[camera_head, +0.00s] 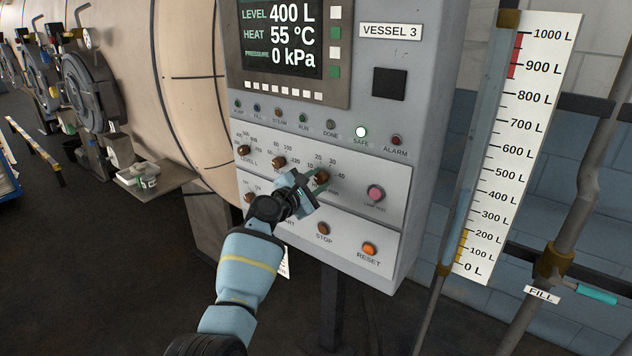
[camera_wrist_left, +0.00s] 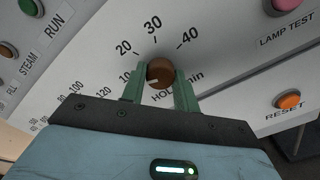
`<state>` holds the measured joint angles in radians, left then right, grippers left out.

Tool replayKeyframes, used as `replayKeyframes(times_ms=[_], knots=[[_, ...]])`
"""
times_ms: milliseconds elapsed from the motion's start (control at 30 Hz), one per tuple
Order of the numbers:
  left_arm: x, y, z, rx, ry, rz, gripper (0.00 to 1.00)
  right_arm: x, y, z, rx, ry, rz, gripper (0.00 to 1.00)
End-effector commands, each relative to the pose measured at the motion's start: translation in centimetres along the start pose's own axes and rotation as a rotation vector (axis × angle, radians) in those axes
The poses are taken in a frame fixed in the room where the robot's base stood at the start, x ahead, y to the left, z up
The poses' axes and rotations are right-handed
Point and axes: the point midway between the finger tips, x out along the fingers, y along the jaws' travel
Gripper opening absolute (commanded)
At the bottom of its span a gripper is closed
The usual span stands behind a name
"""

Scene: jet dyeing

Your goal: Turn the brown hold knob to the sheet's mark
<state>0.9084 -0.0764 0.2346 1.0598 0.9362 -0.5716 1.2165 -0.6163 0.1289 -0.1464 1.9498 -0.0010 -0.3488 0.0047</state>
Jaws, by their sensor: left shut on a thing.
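The brown hold knob (camera_head: 322,177) is on the lower panel of the grey control box, among scale numbers 20, 30 and 40. In the left wrist view the hold knob (camera_wrist_left: 160,72) sits between the two green fingers, under the numbers 10, 20, 30 and 40. My left gripper (camera_head: 310,184) is shut on it, one finger on each side. A small pale line shows low on the knob's face; where it points is hard to tell. A white sheet edge (camera_head: 285,263) shows below the panel, mostly hidden by my left arm; its mark is not readable. My right gripper is not in view.
Other brown knobs (camera_head: 279,162) are to the left. The pink lamp test button (camera_head: 375,193) is to the right, with stop (camera_head: 323,229) and orange reset (camera_head: 369,249) buttons below. A level scale (camera_head: 515,140) stands right.

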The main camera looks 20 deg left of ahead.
Motion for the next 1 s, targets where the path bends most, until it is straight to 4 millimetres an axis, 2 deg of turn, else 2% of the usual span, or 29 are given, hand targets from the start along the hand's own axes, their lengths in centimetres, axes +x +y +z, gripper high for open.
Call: replayKeyframes(times_ms=[600,633,767,800,1000], knots=[[0.03,-0.12,0.03,-0.045,0.000,-0.002,0.07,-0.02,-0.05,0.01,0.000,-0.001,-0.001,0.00],[0.03,-0.12,0.03,-0.045,-0.001,-0.002,0.31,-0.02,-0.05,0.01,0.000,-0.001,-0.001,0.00],[0.02,-0.09,0.02,-0.045,0.000,-0.002,0.48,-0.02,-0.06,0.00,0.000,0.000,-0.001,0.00],[0.02,-0.08,0.02,-0.045,0.000,-0.001,0.52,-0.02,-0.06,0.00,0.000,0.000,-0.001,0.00],[0.01,-0.02,0.00,-0.044,0.000,0.000,0.52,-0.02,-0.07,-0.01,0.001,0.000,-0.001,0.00]])
